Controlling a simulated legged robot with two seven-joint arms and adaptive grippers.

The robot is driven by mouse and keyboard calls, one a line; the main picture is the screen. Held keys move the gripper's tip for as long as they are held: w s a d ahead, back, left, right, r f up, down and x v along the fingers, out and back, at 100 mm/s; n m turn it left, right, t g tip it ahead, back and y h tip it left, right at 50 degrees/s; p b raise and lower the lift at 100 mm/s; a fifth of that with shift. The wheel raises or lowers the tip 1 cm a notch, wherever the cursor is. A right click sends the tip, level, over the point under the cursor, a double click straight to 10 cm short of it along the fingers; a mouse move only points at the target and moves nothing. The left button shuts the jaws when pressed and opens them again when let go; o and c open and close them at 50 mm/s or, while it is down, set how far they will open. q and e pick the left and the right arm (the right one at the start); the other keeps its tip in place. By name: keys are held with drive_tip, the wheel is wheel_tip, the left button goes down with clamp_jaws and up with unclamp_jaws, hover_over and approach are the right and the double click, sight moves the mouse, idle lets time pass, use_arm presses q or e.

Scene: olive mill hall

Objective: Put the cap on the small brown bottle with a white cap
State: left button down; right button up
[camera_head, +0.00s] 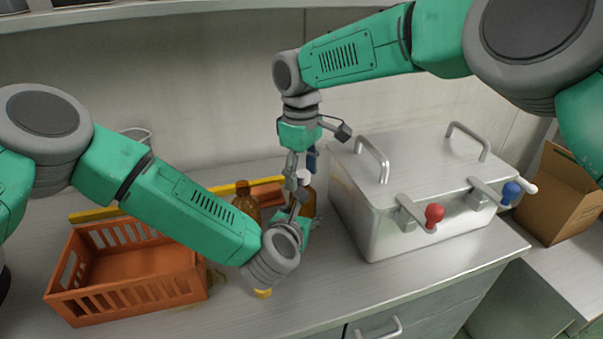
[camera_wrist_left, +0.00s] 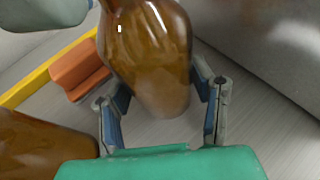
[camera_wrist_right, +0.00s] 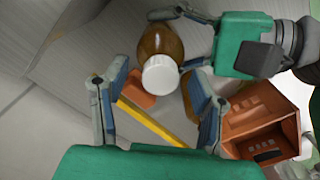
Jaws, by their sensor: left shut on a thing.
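The small brown bottle (camera_head: 308,204) is upright above the worktop, partly hidden by my left gripper (camera_head: 300,207). That gripper is shut around its body, as the left wrist view shows the brown glass (camera_wrist_left: 152,55) between the fingers (camera_wrist_left: 160,105). The white cap (camera_head: 303,177) is at the top of the bottle; from above, the right wrist view shows the cap (camera_wrist_right: 161,76) over its mouth. Whether it is screwed tight cannot be told. My right gripper (camera_head: 303,165) points down just above the cap. Its fingers (camera_wrist_right: 160,105) are apart, with a gap on both sides of the cap.
A second brown bottle (camera_head: 246,203) stands close on the left. An orange crate (camera_head: 128,288) is at the front left, and a yellow lid-like piece (camera_head: 262,293) lies near the front edge. A metal box with handles (camera_head: 385,225) stands close on the right, a cardboard box (camera_head: 560,200) beyond it.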

wheel_tip(320, 180, up, 12)
drive_tip(key=shift+w, duration=0.15)
idle(0.6)
drive_tip(key=shift+a, duration=0.1)
use_arm(q)
drive_tip(key=c, duration=0.6)
unclamp_jaws()
drive_tip(key=v, duration=1.2)
drive_tip(key=shift+a+f, duration=0.1)
